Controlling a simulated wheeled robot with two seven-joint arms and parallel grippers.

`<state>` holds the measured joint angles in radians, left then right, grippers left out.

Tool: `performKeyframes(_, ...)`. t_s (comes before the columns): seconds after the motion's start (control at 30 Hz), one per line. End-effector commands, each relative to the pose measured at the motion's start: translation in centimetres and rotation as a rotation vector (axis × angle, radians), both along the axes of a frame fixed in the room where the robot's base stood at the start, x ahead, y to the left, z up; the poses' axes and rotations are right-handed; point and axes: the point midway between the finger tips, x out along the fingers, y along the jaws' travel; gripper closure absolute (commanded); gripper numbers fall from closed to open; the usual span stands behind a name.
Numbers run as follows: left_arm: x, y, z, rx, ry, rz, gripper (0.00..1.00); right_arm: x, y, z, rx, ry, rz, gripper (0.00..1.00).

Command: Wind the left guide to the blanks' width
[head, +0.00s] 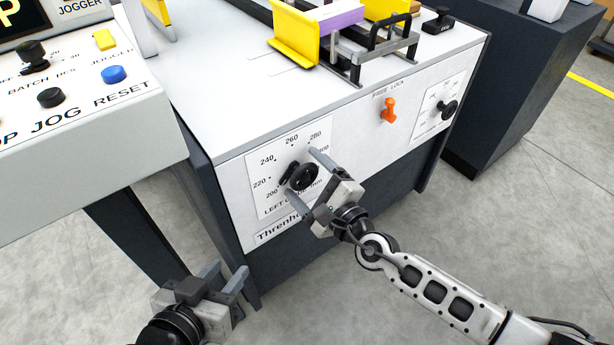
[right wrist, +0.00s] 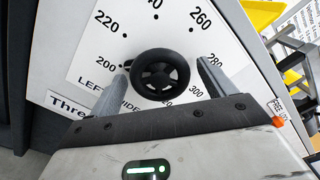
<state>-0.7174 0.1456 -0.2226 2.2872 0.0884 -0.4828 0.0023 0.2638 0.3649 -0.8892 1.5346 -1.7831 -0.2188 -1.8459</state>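The left guide knob (head: 303,177) is a black handwheel on a white dial (head: 262,168) on the machine's front panel. A dark tip beside it points near 200 in the right wrist view. My right gripper (head: 306,180) is open, its fingers on either side of the knob (right wrist: 160,73), with gaps visible in the right wrist view. My left gripper (head: 224,277) is open and empty, low in front of the machine. The yellow left guide (head: 294,40) stands on top beside the purple blanks (head: 338,19).
An orange lever (head: 388,111) and a second black knob (head: 448,109) with its own dial are further right on the panel. A control box (head: 85,130) with buttons stands at the left. The floor in front is clear.

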Motion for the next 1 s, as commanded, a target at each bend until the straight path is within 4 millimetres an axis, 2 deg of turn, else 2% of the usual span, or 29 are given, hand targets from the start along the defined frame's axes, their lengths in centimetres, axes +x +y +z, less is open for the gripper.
performKeyframes(0.23, -0.2, 0.0, -0.1, 0.001, 0.005, -0.001, 0.64, -0.1, 0.0, 0.1, 0.003, 0.001, 0.0, 0.18)
performKeyframes(0.37, -0.3, 0.0, -0.1, 0.001, 0.009, 0.0, 0.64, -1.0, -0.7, 0.0, 0.003, 0.002, 0.0, 0.18)
performKeyframes(0.8, -0.4, 0.0, -0.7, 0.001, 0.012, -0.001, 0.64, -9.1, -6.6, -0.1, -0.001, 0.003, 0.002, 0.18)
performKeyframes(1.0, -0.3, 0.0, -0.8, 0.003, 0.004, 0.0, 0.64, -11.8, -8.6, -0.1, -0.001, 0.002, 0.0, 0.18)
